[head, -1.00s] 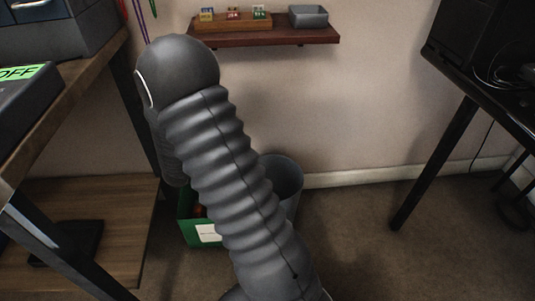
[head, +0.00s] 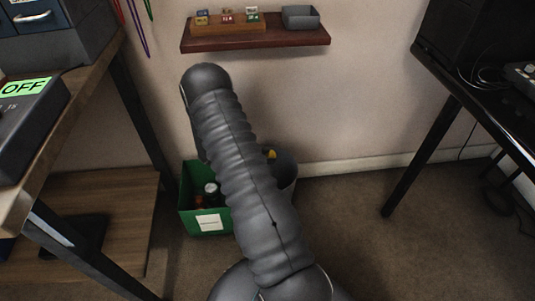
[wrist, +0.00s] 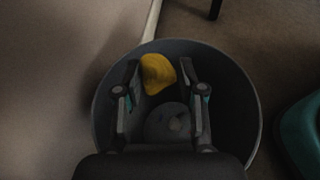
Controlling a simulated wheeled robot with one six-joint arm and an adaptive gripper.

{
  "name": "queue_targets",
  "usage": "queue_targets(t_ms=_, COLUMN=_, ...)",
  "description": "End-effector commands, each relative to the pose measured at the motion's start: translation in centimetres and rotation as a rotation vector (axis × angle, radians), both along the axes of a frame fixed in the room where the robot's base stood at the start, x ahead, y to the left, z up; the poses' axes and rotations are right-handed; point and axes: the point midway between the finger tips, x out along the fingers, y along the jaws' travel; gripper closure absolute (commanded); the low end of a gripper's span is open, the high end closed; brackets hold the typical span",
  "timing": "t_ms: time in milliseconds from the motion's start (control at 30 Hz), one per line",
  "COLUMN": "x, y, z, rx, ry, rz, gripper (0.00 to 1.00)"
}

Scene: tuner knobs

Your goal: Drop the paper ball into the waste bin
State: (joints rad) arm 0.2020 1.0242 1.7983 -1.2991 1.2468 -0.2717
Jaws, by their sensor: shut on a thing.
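My gripper (wrist: 159,70) is shut on a yellow crumpled paper ball (wrist: 157,76) at its fingertips in the wrist view. The round grey waste bin (wrist: 246,122) lies beneath, and the ball and fingers appear within its rim from above. How far the ball is above the bin's floor is hard to tell. A dim grey rounded shape (wrist: 168,122) shows between the fingers, lower in the picture. In the head view my arm hides much of the bin (head: 289,181), and a bit of the yellow ball (head: 271,154) shows at the bin's opening.
A green box (head: 191,218) with a white label and items inside stands left of the bin. A wooden shelf unit is at left (head: 90,215), a dark desk (head: 470,90) at right. A wall shelf (head: 257,40) hangs above. Carpet right of the bin is clear.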

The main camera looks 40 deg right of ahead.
Motion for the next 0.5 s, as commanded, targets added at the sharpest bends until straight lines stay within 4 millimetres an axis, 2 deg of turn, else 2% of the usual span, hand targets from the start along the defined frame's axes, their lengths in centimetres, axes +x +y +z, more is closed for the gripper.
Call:
queue_targets(t_ms=33, x=0.0, y=0.0, z=-0.9, rx=0.001, ry=0.002, rz=0.001, gripper=0.71)
queue_targets(t_ms=300, x=0.0, y=0.0, z=-3.7, rx=0.000, ry=0.001, rz=0.002, gripper=0.71)
queue_targets(t_ms=500, x=0.0, y=0.0, z=-4.5, rx=0.000, ry=0.000, rz=0.002, gripper=0.71)
